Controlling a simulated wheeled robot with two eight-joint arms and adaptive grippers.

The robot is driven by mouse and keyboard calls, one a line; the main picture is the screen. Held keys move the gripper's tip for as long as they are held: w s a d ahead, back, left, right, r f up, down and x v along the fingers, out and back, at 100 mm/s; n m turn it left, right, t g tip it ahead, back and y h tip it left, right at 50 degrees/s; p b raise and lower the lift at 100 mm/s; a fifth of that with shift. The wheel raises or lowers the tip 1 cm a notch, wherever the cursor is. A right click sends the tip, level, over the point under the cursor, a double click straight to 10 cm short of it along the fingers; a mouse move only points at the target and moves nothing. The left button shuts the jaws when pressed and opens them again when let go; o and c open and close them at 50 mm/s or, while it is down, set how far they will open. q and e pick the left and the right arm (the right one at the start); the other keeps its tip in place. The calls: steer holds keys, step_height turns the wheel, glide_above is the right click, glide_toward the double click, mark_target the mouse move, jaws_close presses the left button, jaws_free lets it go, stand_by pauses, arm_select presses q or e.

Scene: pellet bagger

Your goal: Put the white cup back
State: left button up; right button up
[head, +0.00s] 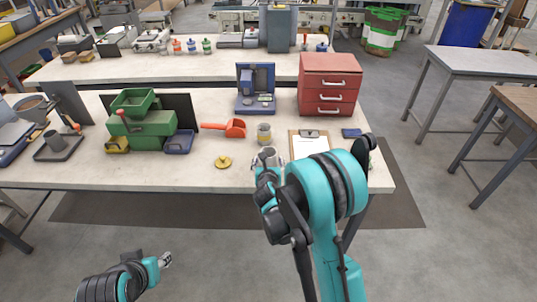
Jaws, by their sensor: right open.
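A small pale cup (264,134) stands upright on the near workbench, left of the clipboard; its side looks whitish to tan. It is the only cup I can make out near my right gripper, and I cannot tell its contents. My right gripper (267,157) is open, just on the near side of the cup, at the bench's front part. I cannot tell whether its fingers touch the cup. My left gripper (166,259) is low over the floor, off the bench's front edge, far from the cup; its fingers are too small to read.
A green bagger (148,128), an orange scoop (235,128), a yellow knob-like weight (223,162) and a blue device (256,88) are left of or behind the cup. A red drawer cabinet (328,84) stands behind the clipboard (309,143). The bench's front left (150,172) is clear.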

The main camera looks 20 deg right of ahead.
steer(key=v, duration=0.5)
steer(key=shift+w+r+p, duration=0.15)
steer(key=shift+r+p, duration=0.1)
steer(key=shift+p, duration=0.05)
steer(key=s+a+r+n+t+y, duration=0.1)
steer(key=a+r+n+t+y, duration=0.1)
steer(key=r+n, duration=0.55)
steer(key=s+a+r+n+t+y, duration=0.1)
steer(key=r+n+t, duration=0.3)
steer(key=r, duration=0.6)
steer(key=s+a+r+n+g+y, duration=0.2)
steer(key=s+a+r+n+y, duration=0.3)
steer(key=n, duration=0.7)
steer(key=s+f+n+g, duration=0.6)
steer(key=s+f+n, duration=0.2)
steer(key=s+n, duration=0.35)
steer(key=s+d+f+n+g+h, duration=0.4)
steer(key=s+d+f, duration=0.2)
steer(key=s, duration=0.4)
steer(key=shift+s+d+f, duration=0.35)
steer(key=shift+s+d, duration=0.05)
steer(key=shift+d, duration=0.25)
